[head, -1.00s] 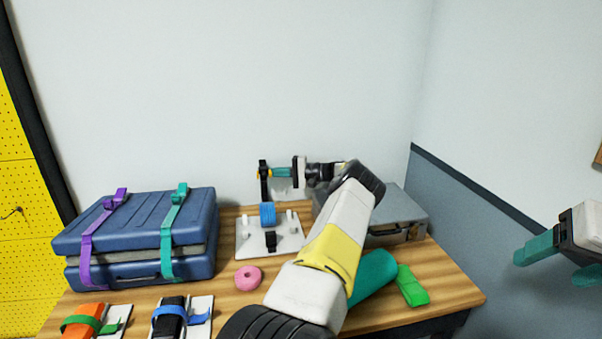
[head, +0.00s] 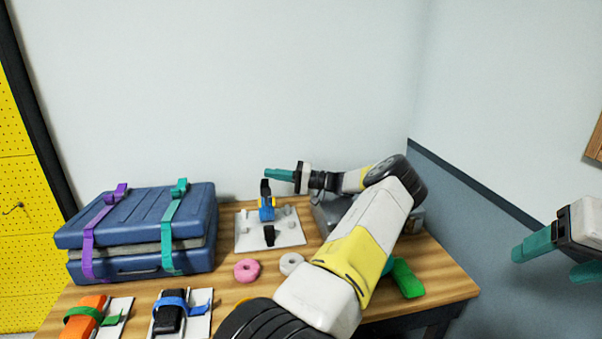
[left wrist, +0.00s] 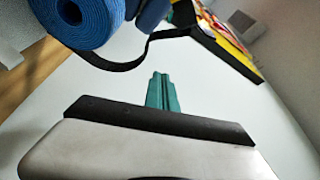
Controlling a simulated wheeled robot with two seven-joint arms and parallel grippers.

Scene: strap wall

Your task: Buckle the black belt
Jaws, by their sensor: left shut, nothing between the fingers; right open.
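The black belt (head: 265,189) stands up from a blue roll (head: 267,213) on a white board at the back middle of the table. A black buckle piece (head: 269,236) sits on the board in front of the roll. A small yellow part (head: 274,202) is at the roll's right side. My left gripper (head: 268,174) is shut and empty, just above the belt's upper end. In the left wrist view the closed teal fingers (left wrist: 162,92) show, with the black strap (left wrist: 140,62) curving from the blue roll (left wrist: 80,18). My right gripper (head: 550,262) is open, far right, away from the table.
A blue case (head: 135,265) with purple and teal straps stands left. A grey case (head: 325,215) is partly behind my left arm.

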